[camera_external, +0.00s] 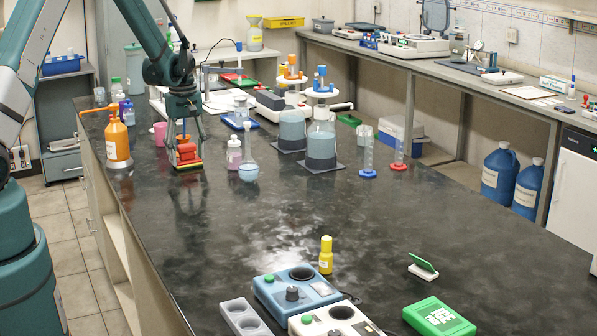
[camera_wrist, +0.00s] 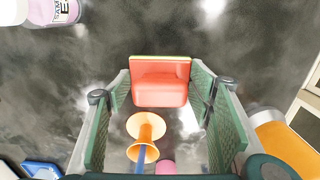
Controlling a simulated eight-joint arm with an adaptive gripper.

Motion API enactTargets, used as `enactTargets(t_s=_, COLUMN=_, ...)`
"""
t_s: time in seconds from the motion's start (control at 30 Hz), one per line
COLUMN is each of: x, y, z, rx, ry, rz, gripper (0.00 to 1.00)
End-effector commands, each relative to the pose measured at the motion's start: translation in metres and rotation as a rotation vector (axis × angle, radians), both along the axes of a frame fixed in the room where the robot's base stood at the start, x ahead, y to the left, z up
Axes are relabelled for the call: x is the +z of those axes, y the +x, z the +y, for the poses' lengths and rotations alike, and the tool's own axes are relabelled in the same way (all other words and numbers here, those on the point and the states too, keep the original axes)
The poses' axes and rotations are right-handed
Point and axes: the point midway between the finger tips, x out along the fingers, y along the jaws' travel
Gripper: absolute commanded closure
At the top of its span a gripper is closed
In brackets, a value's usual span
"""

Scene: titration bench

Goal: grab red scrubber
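The red scrubber (camera_external: 188,157) is a block with a yellow-green edge, low over the dark bench toward its far left. In the wrist view the scrubber (camera_wrist: 160,90) lies between the far ends of my fingers. My gripper (camera_external: 187,147) points down over it. The fingers, with green pads in the wrist view (camera_wrist: 160,88), are wide apart, one along each side of the scrubber. The pads look very close to its sides; I cannot tell whether they touch it.
An orange bottle (camera_external: 117,140) stands left of my gripper. A pink-labelled bottle (camera_external: 234,155) and a round flask (camera_external: 248,168) stand to its right. A pink cup (camera_external: 160,134) is behind it. An orange flared piece (camera_wrist: 146,127) shows between my fingers.

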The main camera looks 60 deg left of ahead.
Motion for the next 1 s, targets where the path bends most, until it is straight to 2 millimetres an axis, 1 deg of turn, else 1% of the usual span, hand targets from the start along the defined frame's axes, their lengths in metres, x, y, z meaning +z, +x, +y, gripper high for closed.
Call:
enactTargets(t_s=0.03, x=0.000, y=0.000, z=0.000, rx=0.000, ry=0.000, rz=0.000, gripper=0.57)
enactTargets(t_s=0.07, x=0.000, y=0.000, z=0.000, rx=0.000, ry=0.000, rz=0.000, gripper=0.60)
enactTargets(t_s=0.37, x=0.000, y=0.000, z=0.000, rx=0.000, ry=0.000, rz=0.000, gripper=0.60)
enactTargets(t_s=0.57, x=0.007, y=0.000, z=0.000, rx=0.000, ry=0.000, rz=0.000, gripper=0.60)
enactTargets(t_s=0.77, x=0.025, y=0.000, z=0.000, rx=0.000, ry=0.000, rz=0.000, gripper=0.60)
enactTargets(t_s=1.0, x=0.058, y=0.000, z=0.000, rx=0.000, ry=0.000, rz=0.000, gripper=0.60)
